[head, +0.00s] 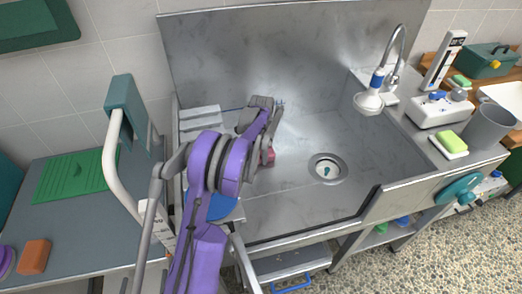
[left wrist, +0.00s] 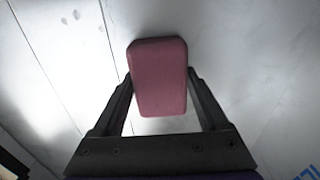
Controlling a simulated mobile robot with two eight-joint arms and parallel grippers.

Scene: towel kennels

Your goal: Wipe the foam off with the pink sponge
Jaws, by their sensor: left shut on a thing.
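The pink sponge (left wrist: 159,78) is held between the two fingers of my left gripper (left wrist: 160,85) in the left wrist view. In the head view only a small part of the sponge (head: 269,156) shows beside my purple arm, over the left part of the steel tub (head: 300,215). My left gripper's fingers are mostly hidden by the arm there. The left wrist view shows a pale grey surface with a few dark specks behind the sponge. I cannot tell whether the sponge touches it. I cannot make out any clear foam patch.
A round drain (head: 327,168) with a small teal thing in it lies right of the sponge. A green-and-white sponge (head: 452,141) and a grey cup (head: 490,127) stand on the right counter. An orange block (head: 34,256) lies far left.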

